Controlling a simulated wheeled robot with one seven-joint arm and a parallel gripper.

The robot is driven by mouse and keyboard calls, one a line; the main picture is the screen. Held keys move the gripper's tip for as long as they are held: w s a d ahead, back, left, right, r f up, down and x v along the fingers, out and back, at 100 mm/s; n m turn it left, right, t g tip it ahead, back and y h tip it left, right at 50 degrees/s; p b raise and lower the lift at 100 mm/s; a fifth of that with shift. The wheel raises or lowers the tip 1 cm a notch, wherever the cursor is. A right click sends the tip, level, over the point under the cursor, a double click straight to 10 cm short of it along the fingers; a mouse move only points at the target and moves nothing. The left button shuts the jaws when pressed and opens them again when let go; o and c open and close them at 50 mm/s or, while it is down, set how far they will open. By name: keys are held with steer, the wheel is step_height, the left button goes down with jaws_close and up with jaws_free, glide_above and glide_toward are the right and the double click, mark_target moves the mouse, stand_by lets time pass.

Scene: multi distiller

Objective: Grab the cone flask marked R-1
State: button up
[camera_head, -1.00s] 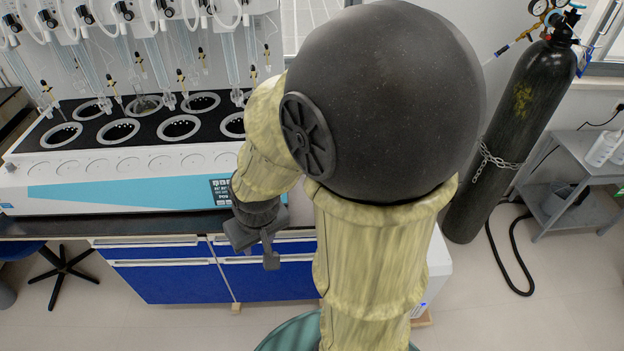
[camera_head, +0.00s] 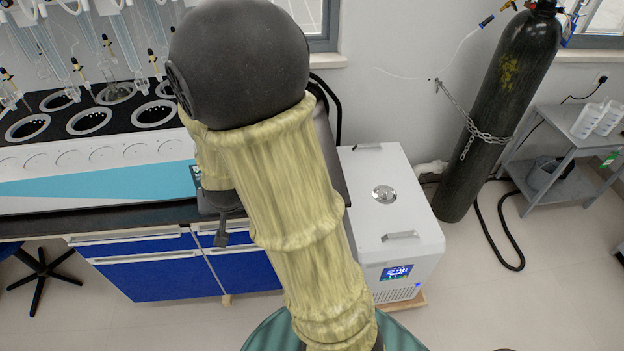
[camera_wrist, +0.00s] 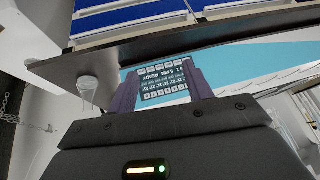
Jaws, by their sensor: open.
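My gripper (camera_wrist: 162,88) is open in the wrist view, its two dark purple fingers apart with nothing between them. Behind the gap is the distiller's display panel (camera_wrist: 163,80), lit with "READY". A small clear glass vessel (camera_wrist: 89,92) stands by the counter edge, left of the fingers and apart from them; I cannot tell whether it is the R-1 flask, as no marking is legible. In the head view my gripper (camera_head: 222,230) is partly hidden by my arm, low at the counter's front edge. A clear glass flask (camera_head: 116,92) sits in a back-row distiller opening.
The distiller (camera_head: 90,185) fills the dark counter (camera_head: 110,217) above blue cabinets (camera_head: 160,275). A white chiller box (camera_head: 395,215) stands right of my arm. Further right are a chained black gas cylinder (camera_head: 500,110) and a grey cart (camera_head: 570,145).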

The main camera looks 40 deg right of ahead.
steer(key=w+d+f+m+t+h+b, duration=0.1)
steer(key=w+d+f+m+h+b, duration=0.45)
steer(key=d+f+h, duration=0.35)
steer(key=s+d+m+g+h+b, duration=0.1)
steer(key=s+d+m+h+b, duration=0.2)
steer(key=d+h, duration=0.3)
steer(key=shift+s+d+m+h+b, duration=0.15)
steer(key=shift+d+m+h+b, duration=0.2)
steer(key=shift+h+b, duration=0.25)
steer(key=shift+f, duration=0.15)
steer(key=x, duration=1.2)
steer(key=shift+d+f, duration=0.15)
